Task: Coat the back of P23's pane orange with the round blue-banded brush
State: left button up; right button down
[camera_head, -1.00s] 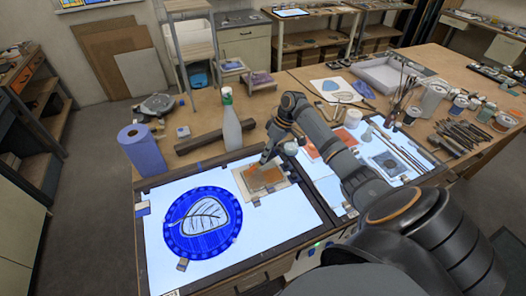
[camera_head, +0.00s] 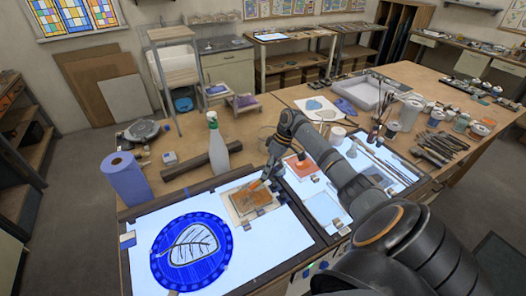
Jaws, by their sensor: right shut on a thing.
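The pane with orange paint on it (camera_head: 250,199) lies on the lit white panel, held at its edges by small clips. I take it for P23, but no label is readable. My right gripper (camera_head: 272,180) is just above the pane's upper right part, shut on a thin brush. The brush slants down and left toward the orange area; its blue band is too small to make out. I cannot tell whether its tip touches the glass. My left gripper is not in view.
A blue disc with a leaf drawing (camera_head: 190,252) lies left of the pane. A spray bottle (camera_head: 217,150) and a blue paper roll (camera_head: 126,180) stand behind. Jars and tools (camera_head: 440,145) crowd the right. A second lit panel (camera_head: 322,207) lies under my right arm.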

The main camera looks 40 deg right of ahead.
jog(key=shift+s+d+f, duration=0.1)
jog(key=shift+s+d, duration=0.15)
jog(key=shift+d, duration=0.65)
jog(key=shift+s+d, duration=0.25)
jog(key=shift+d, duration=0.65)
notch_tip(320, 180, up, 5)
jog(key=shift+r, duration=0.1)
